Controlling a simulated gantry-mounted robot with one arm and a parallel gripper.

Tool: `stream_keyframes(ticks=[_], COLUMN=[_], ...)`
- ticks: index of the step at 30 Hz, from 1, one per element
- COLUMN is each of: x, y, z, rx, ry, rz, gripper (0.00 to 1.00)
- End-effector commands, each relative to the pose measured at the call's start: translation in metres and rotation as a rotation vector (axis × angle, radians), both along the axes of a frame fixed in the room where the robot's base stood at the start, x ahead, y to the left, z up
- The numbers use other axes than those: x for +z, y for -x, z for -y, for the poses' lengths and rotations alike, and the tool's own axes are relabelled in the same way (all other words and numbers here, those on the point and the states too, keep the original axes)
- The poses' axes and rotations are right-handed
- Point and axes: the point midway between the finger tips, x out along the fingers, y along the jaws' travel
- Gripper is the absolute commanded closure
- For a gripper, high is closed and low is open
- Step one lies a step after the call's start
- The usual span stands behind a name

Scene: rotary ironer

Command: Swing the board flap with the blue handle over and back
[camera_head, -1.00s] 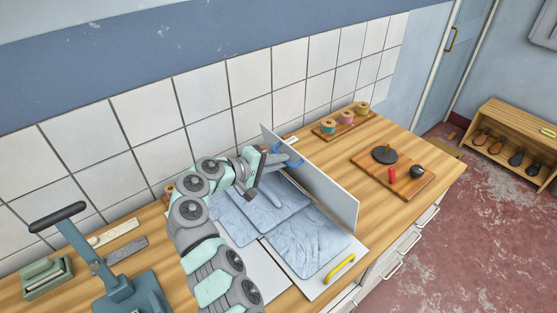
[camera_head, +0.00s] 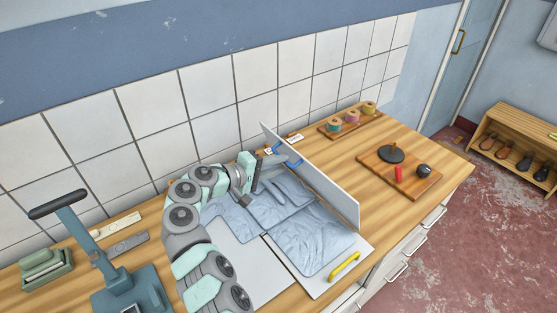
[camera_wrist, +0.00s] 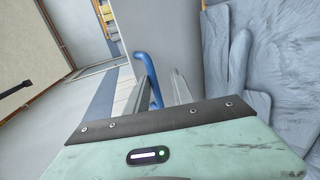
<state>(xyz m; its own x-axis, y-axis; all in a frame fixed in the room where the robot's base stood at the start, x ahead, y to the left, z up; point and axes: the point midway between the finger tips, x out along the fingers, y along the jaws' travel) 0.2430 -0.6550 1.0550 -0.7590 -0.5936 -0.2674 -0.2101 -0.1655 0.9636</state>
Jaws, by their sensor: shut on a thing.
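The board flap (camera_head: 325,187) is a thin pale panel. It stands up on edge, close to upright, at the right side of the cloth-covered board. Its blue handle (camera_head: 289,160) is near the far end of the flap. My gripper (camera_head: 265,172) is at the far part of the board, on the cloth side of the flap, shut on the blue handle. In the wrist view the blue handle (camera_wrist: 146,68) shows between the two fingers, with the grey flap panel (camera_wrist: 180,45) beside it. The exact contact is partly hidden.
Folded blue cloth (camera_head: 310,238) lies on the white board, which has a yellow handle (camera_head: 344,266) at its near edge. Right of the flap are a spool rack (camera_head: 350,121) and a wooden tray (camera_head: 420,185). A blue-grey press (camera_head: 128,290) stands at left. Tiles line the back.

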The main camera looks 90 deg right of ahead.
Motion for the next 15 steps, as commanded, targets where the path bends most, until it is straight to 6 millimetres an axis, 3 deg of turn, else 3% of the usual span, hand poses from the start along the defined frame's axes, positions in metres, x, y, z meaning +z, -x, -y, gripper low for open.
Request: stream_keyframes(ticks=[1,7,15], x=[-0.0078,-0.0051,-0.0021], y=[-0.0055,-0.0052,-0.0043], z=[-0.0018,-0.0009,0.0], rx=[0.007,0.008,0.009], ry=[-0.013,-0.008,-0.003], rz=[0.004,0.005,0.006], gripper=[0.83,0.67,0.67])
